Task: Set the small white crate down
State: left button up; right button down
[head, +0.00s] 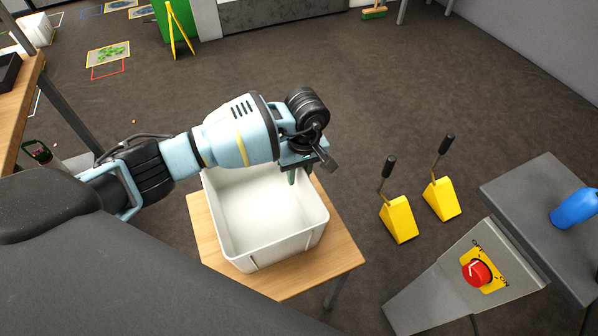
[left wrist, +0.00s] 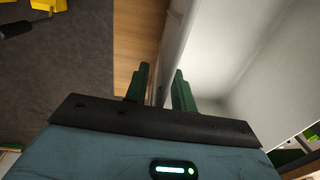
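The small white crate (head: 235,250) is empty and upright over a small wooden table (head: 335,262). Its base looks on or very near the tabletop; I cannot tell whether a small gap remains. My left gripper (head: 302,176) is at the crate's far right rim. In the left wrist view the crate wall (left wrist: 174,50) runs between the two green fingers of the left gripper (left wrist: 161,88), one outside and one inside, and they look closed on it. My left forearm hides part of the far rim. My right gripper is not in view.
Two yellow wedges with black levers (head: 397,218) (head: 441,199) stand on the floor right of the table. A grey console with a red button (head: 477,272) and a blue bottle (head: 575,209) are at the right. Another wooden table (head: 18,110) is at the left edge.

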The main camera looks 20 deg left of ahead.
pick_arm(q)
jog(key=shift+r, duration=0.1)
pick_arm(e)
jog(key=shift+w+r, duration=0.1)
pick_arm(q)
jog(key=shift+r, duration=0.35)
notch_tip(320, 180, up, 11)
jog(key=shift+w+d+r, duration=0.15)
jog(key=shift+w+d, duration=0.15)
jog(key=shift+w, duration=0.05)
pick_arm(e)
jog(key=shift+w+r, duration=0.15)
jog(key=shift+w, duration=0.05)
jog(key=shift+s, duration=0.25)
pick_arm(q)
jog(key=shift+s, duration=0.1)
